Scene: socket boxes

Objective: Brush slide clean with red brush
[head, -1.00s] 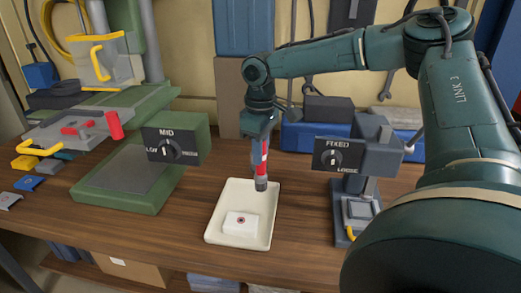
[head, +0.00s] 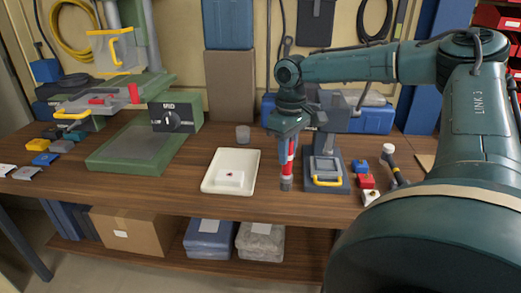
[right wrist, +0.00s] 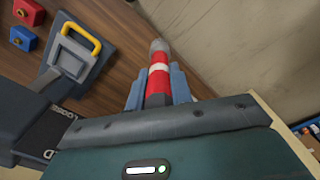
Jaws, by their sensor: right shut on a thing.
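My right gripper (head: 287,148) is shut on the red brush (head: 289,166), which has a white band and a grey tip pointing down. The brush hangs between the cream tray and the grey fixture (head: 340,186). It also shows between the blue-grey fingers in the right wrist view (right wrist: 158,83). The grey slide (head: 325,166) with a yellow handle seems to be the plate on this fixture, just right of the brush. It shows at the left of the right wrist view (right wrist: 72,62). Dirt on it is too small to tell. My left gripper is not in view.
A green machine (head: 125,165) with a MID dial stands left. Red and blue blocks (head: 366,181) and a black-handled tool (head: 394,168) lie right of the fixture.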

